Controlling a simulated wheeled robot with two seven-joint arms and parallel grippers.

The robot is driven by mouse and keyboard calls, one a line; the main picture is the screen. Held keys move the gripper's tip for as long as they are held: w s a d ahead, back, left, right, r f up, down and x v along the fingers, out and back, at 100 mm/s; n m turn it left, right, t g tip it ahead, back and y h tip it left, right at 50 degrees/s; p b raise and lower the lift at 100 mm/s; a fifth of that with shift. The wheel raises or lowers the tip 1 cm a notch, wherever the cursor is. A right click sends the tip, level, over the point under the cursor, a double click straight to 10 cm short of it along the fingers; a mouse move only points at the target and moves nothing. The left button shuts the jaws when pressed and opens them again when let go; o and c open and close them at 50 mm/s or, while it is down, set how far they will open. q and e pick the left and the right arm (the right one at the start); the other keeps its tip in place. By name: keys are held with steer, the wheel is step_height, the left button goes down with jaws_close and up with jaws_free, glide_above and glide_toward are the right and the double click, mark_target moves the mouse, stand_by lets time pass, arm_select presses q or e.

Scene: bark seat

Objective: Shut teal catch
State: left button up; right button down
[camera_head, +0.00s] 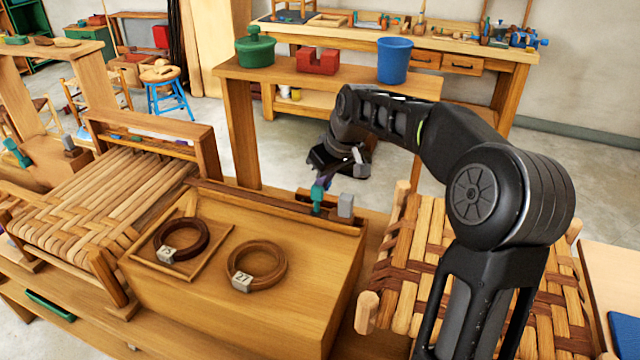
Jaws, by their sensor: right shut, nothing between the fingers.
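A small teal catch (318,196) stands upright at the back edge of the wooden box, beside a grey block (346,205). My right gripper (327,178) is shut and empty, just above and behind the top of this catch. I cannot tell whether they touch. A second teal piece (17,153) leans at a tilt on the wooden bench at the far left, with another grey block (69,146) to its right. My left gripper is not in view.
Two wooden rings with number tags, a dark one (181,240) and a lighter one (257,265), lie on the box top (215,317). Woven seats stand on the left (95,205) and right (398,285). A shelf behind holds a green pot (255,48), a red block (317,61) and a blue cup (393,61).

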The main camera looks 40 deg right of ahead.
mark_target(319, 188)
steer(key=shift+s+a+f+b, duration=0.4)
steer(key=shift+s+a, duration=0.15)
steer(key=shift+a, duration=0.1)
steer(key=shift+s+a+f+b, duration=0.25)
steer(key=shift+s+a+f, duration=0.1)
steer(key=shift+s+a, duration=0.25)
steer(key=shift+w, duration=0.1)
steer(key=shift+d, duration=0.1)
steer(key=shift+w+r, duration=0.1)
steer(key=shift+r, duration=0.05)
steer(key=shift+w+r+p, duration=0.1)
steer(key=shift+r+p, duration=0.2)
steer(key=shift+p, duration=0.1)
step_height(319, 188, up, 8)
steer(key=d+p, duration=0.1)
steer(key=p, duration=0.5)
steer(key=shift+w, duration=0.45)
